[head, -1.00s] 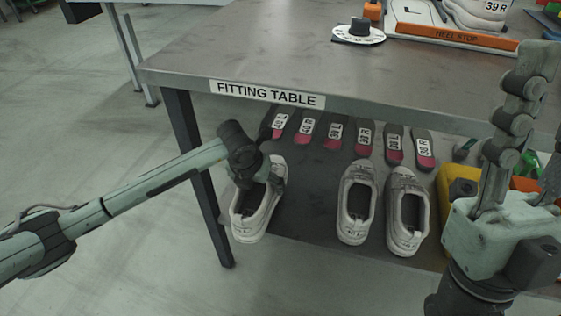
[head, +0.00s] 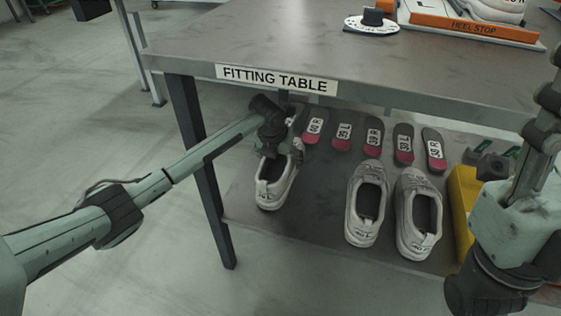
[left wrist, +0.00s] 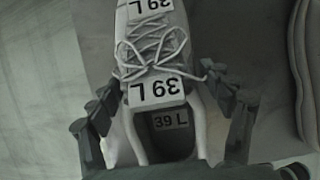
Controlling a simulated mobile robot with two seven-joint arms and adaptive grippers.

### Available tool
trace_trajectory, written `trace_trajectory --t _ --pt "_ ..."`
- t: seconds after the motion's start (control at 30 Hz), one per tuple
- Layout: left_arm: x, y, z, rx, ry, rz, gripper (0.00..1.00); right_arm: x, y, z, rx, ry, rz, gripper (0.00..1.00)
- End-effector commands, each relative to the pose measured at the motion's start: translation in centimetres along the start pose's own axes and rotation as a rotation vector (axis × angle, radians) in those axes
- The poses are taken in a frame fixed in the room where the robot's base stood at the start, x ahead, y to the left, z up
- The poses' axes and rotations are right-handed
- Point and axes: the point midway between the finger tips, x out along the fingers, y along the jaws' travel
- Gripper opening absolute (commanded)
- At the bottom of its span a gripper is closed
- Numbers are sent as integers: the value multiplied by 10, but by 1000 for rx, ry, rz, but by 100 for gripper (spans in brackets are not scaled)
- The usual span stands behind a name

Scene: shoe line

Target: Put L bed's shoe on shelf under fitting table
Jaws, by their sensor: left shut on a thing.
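My left gripper (head: 272,130) is shut on a pale grey laced shoe (head: 275,185), over the left part of the lower shelf (head: 310,235) under the fitting table (head: 390,75). The left wrist view shows the shoe's tongue (left wrist: 155,90) with "39 L" labels, and my gripper's dark fingers (left wrist: 160,105) on both sides of the shoe. Whether its sole touches the shelf I cannot tell. My right gripper (head: 540,130) is at the right edge, partly cut off, apart from the shoes.
Two more pale shoes (head: 367,203) (head: 418,213) stand to the right on the shelf. Several labelled insoles (head: 373,137) lie in a row behind. A yellow bin (head: 463,200) is right of them. The table leg (head: 205,180) is close to my left forearm.

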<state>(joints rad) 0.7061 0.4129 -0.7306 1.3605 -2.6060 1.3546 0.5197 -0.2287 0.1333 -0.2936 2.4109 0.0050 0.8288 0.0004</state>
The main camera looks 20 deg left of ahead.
Motion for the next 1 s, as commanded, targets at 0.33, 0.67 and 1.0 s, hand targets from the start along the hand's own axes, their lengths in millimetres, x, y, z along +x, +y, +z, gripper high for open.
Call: trace_trajectory --t 0.33,0.67,1.0 --pt "0 0 -1 1 1 0 91 2 0 -1 -1 5 -2 40" --pt "0 0 -1 0 1 0 100 0 0 0 -1 -2 0 40" --pt "-37 0 2 2 -1 0 100 8 1 -4 2 -7 11 40"
